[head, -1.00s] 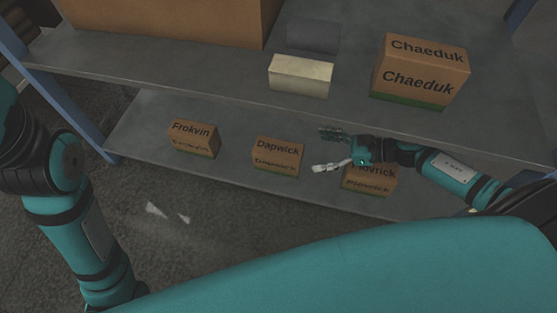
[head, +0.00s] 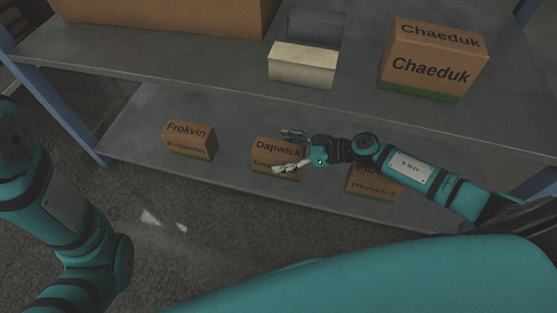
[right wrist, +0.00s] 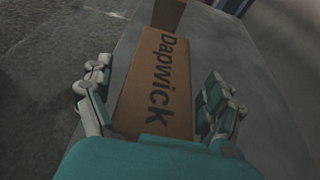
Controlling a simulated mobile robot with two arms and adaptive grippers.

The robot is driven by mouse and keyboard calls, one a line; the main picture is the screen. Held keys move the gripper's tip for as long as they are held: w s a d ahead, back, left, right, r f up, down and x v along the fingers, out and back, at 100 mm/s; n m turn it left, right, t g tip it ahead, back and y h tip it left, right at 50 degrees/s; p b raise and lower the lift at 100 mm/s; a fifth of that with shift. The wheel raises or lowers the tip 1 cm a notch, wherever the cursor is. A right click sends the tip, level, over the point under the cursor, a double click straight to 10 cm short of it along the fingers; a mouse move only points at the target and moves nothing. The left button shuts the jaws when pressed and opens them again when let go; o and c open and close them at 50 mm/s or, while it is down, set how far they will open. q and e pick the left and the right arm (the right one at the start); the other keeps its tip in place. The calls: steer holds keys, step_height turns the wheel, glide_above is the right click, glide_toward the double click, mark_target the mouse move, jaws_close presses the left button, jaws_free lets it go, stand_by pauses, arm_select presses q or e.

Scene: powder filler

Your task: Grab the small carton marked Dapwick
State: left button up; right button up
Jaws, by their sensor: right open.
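The Dapwick carton (head: 268,157) is a small brown box with dark lettering on the lower shelf, between two other cartons. My right gripper (head: 290,151) is open at the carton's right end, with its fingers reaching over that end. In the right wrist view the Dapwick carton (right wrist: 155,85) lies between the two spread fingers of the gripper (right wrist: 158,108). I cannot tell whether the fingers touch it. In the head view the gripper hides part of the carton's right side. My left arm is at the left edge of the head view, but its gripper is out of view.
The Frokvin carton (head: 190,141) stands to the left on the lower shelf (head: 235,128). The Plovrick carton (head: 371,184) stands to the right, partly under my right arm. The upper shelf (head: 210,68) above holds a Chaeduk carton (head: 432,62), a cream box (head: 302,65) and a grey box (head: 316,27).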

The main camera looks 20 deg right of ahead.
steer(key=c, duration=1.5)
steer(key=shift+c, duration=0.6)
steer(key=shift+r, duration=0.2)
